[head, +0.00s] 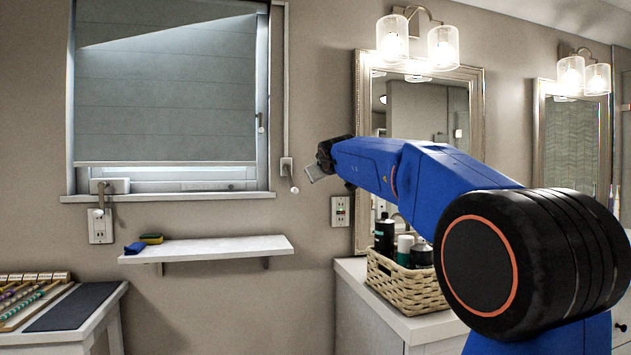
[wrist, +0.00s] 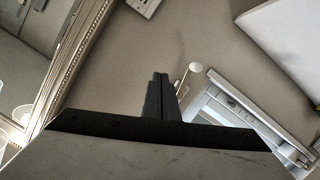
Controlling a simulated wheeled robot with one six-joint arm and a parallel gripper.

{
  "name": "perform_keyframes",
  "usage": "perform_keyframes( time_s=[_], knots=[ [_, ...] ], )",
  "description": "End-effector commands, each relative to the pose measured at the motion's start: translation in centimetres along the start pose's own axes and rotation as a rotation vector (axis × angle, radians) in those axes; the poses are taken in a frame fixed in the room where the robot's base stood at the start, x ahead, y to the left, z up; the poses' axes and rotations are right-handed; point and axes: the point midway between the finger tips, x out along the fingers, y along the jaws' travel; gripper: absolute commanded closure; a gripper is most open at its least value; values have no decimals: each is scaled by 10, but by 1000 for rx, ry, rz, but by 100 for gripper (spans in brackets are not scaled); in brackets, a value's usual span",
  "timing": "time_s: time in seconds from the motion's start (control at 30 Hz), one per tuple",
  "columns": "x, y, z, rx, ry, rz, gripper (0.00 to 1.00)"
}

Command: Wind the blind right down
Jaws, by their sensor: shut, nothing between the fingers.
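The grey blind (head: 165,110) covers most of the window, and its bottom edge hangs a little above the sill, with a strip of glass showing below. A thin rod (head: 286,80) runs down the wall right of the window to a small crank box (head: 287,166). The crank's pale knob (head: 294,190) hangs below it. My gripper (head: 312,172) is just right of the crank, apart from it in the head view. In the wrist view, my shut, empty fingers (wrist: 160,90) point at the wall beside the crank knob (wrist: 195,68); whether they touch is unclear.
A white shelf (head: 210,248) with a sponge (head: 151,238) and blue cloth (head: 134,248) is below the window. A wall outlet (head: 340,211) and framed mirror (head: 475,110) lie to the right. A wicker basket (head: 410,285) of bottles stands on the counter (head: 352,270) below my arm.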

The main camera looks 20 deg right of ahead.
Motion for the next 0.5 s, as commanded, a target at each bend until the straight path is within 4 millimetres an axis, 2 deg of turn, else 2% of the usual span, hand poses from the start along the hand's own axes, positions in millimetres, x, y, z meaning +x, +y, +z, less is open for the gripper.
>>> perform_keyframes(
  time_s=[0.17, 0.5],
  knots=[
    [2, 19, -2, -340, 29, 59, 100],
    [3, 53, -15, -1299, 54, 218, 100]
  ],
)
